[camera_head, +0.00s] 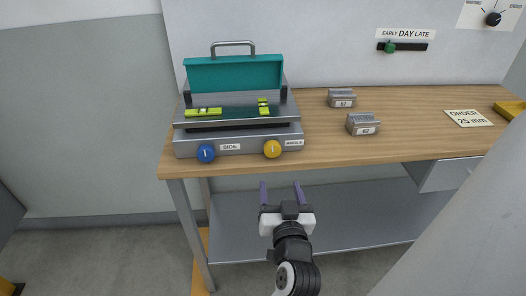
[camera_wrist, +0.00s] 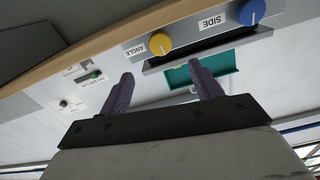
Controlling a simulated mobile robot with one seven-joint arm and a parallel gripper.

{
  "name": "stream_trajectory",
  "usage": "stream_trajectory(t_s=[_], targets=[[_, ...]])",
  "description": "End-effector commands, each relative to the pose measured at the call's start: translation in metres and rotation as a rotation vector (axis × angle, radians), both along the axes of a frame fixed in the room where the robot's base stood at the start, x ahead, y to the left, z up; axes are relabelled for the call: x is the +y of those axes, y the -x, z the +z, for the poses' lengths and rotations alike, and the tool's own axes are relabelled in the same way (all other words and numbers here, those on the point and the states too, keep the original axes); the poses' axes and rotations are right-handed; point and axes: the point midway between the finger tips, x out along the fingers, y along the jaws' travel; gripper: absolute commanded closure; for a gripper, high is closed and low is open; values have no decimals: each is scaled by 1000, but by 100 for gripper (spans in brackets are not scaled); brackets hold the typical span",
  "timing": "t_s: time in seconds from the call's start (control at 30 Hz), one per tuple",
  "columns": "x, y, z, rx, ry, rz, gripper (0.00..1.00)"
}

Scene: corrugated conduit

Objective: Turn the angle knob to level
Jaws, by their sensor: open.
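The yellow angle knob (camera_head: 272,149) sits on the right of the grey machine's front panel, beside a label reading ANGLE (camera_head: 294,143). In the wrist view the yellow knob (camera_wrist: 159,41) shows above and between my fingers, apart from them. A blue knob (camera_head: 206,153) labelled SIDE is on the panel's left. Two green spirit levels, one lying sideways (camera_head: 203,112) and one pointing front to back (camera_head: 264,106), rest on the machine's top; their bubbles are too small to read. My gripper (camera_head: 281,184) is open and empty, in front of and below the bench edge.
The wooden bench (camera_head: 400,145) holds two grey blocks (camera_head: 342,98) (camera_head: 363,124), an ORDER 25 mm card (camera_head: 468,118) and a yellow object (camera_head: 510,109). A green slider (camera_head: 390,47) and a black dial (camera_head: 493,19) are on the wall. A grey shelf (camera_head: 340,215) lies below.

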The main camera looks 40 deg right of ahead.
Motion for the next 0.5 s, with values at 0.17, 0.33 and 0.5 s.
stream_trajectory(t_s=[0.17,0.33,0.5], targets=[[-5,-10,-6,-4,8,6,36],[-11,-19,-6,-4,8,3,36],[-25,-43,4,-1,1,2,36]])
